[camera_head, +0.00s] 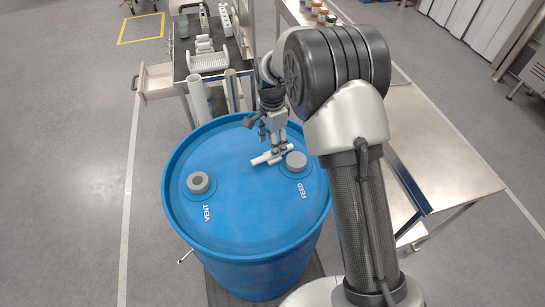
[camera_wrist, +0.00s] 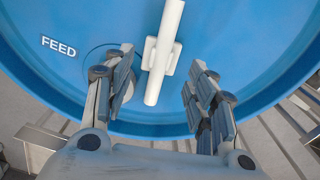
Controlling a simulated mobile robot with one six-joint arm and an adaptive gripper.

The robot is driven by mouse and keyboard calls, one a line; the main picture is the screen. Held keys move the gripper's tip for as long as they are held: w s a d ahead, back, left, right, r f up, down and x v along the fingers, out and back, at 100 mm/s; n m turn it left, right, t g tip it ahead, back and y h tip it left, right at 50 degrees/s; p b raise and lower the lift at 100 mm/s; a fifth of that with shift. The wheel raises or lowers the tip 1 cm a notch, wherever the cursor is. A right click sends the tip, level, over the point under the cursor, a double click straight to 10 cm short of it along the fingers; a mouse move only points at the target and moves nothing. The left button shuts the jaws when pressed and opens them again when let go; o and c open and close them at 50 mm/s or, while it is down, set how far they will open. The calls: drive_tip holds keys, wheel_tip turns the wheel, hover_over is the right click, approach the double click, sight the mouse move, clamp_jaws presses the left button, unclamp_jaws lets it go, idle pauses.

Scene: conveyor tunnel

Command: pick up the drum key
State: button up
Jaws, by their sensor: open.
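The drum key is a pale grey-white bar with a short cross-piece; it lies on the blue drum lid beside the feed cap. It shows as the drum key (camera_head: 261,160) in the head view and as the drum key (camera_wrist: 163,55) in the wrist view. My gripper (camera_head: 277,149) is over the lid at the key. In the wrist view my gripper (camera_wrist: 160,85) is open, its two fingers on either side of the key's near end and cross-piece. I cannot tell how high the fingers are above the lid.
The blue drum (camera_head: 240,220) has a grey vent cap (camera_head: 198,182) at left and a grey feed cap (camera_head: 296,161) close by my gripper. A dark-topped cart (camera_head: 205,40) with an open drawer (camera_head: 157,82) stands behind. A metal table (camera_head: 440,150) is at right.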

sight(266, 156)
drive_tip(key=shift+w+f+b, duration=0.15)
drive_tip(key=shift+f+b, duration=0.75)
drive_tip(key=shift+f, duration=1.8)
drive_tip(key=shift+c, duration=0.3)
drive_tip(key=shift+r, duration=0.1)
drive_tip(key=c, duration=0.9)
